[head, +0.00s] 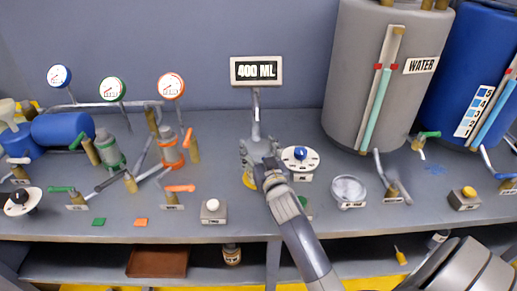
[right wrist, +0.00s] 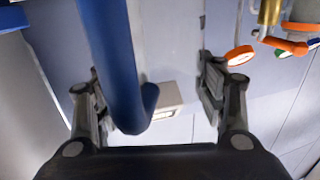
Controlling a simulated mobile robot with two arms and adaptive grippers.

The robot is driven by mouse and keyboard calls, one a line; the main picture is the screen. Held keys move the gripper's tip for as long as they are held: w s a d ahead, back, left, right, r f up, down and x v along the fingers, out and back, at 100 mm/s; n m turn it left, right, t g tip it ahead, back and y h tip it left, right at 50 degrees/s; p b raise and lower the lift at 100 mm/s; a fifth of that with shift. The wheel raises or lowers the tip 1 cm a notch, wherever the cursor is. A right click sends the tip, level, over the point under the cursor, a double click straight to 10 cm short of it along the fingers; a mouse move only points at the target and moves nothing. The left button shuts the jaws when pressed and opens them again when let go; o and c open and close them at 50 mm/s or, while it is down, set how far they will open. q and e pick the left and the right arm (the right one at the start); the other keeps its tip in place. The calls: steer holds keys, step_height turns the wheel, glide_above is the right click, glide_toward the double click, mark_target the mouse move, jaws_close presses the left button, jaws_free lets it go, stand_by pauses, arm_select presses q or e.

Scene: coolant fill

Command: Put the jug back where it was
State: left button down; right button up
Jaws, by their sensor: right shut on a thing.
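My right gripper (head: 259,158) reaches over the middle of the bench, in front of the 400 ML sign (head: 256,70). In the right wrist view the gripper's fingers (right wrist: 155,100) stand well apart with a dark blue curved bar between them. I take this bar to be part of the jug (right wrist: 112,65), and the gripper is shut on it. The rest of the jug is hard to make out, and in the head view the gripper and arm largely hide it. My left gripper is not in view.
A white dial with a blue knob (head: 300,157) sits just right of the gripper. A grey WATER tank (head: 378,85) and a blue tank (head: 470,85) stand at the right. Valves, pipes and gauges (head: 171,87) fill the left. A round disc (head: 348,189) lies on the right of the bench.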

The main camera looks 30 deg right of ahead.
steer(key=shift+f, duration=0.1)
steer(key=o, duration=1.9)
steer(key=shift+o, duration=0.2)
steer(key=shift+s, duration=0.1)
steer(key=b+v, duration=0.1)
steer(key=v, duration=1.1)
